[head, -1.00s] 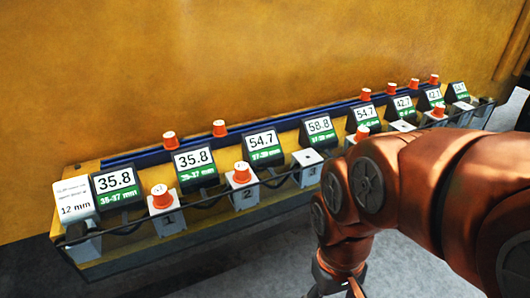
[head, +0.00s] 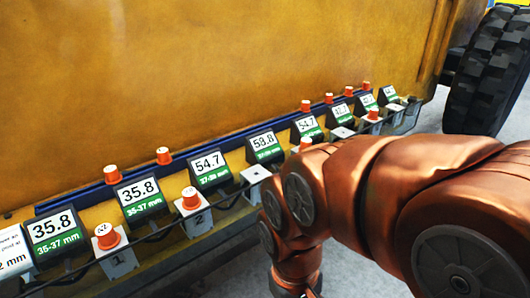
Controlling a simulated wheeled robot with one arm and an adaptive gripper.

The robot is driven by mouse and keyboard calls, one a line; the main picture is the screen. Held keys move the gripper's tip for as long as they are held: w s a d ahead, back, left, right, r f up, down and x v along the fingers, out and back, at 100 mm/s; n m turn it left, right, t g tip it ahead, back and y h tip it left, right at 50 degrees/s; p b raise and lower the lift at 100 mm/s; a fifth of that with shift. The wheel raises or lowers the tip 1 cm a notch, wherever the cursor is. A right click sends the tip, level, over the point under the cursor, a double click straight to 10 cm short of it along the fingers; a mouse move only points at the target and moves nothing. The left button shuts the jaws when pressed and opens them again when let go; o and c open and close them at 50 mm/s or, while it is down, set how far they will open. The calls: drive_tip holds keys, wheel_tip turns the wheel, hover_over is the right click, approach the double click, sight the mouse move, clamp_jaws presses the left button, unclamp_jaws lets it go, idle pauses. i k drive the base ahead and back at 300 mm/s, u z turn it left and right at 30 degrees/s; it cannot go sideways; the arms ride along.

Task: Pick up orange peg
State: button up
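Several orange pegs with white tops show in the head view. One peg (head: 107,237) stands on the white block marked 1 (head: 119,265), and another peg (head: 190,199) stands on the block marked 2 (head: 198,222). Two pegs (head: 112,174) (head: 164,156) stand along the blue strip behind the displays. More pegs (head: 305,106) stand farther right along it. One peg (head: 305,145) is partly hidden by my arm. The block right of block 2 (head: 255,178) has no peg on top. My gripper is below the frame edge; only my wrist shows.
A row of black displays (head: 141,196) with readings such as 35.8 and 54.7 stands among the pegs. A dark rail (head: 160,235) runs along the front. A yellow wall (head: 220,70) rises behind. A big black tire (head: 492,75) is at the upper right.

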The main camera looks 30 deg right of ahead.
sight(329, 98)
drive_tip(key=z, duration=2.15)
drive_tip(key=i, duration=2.65)
drive_tip(key=u, duration=3)
drive_tip(key=i, duration=0.2)
drive_tip(key=u, duration=0.15)
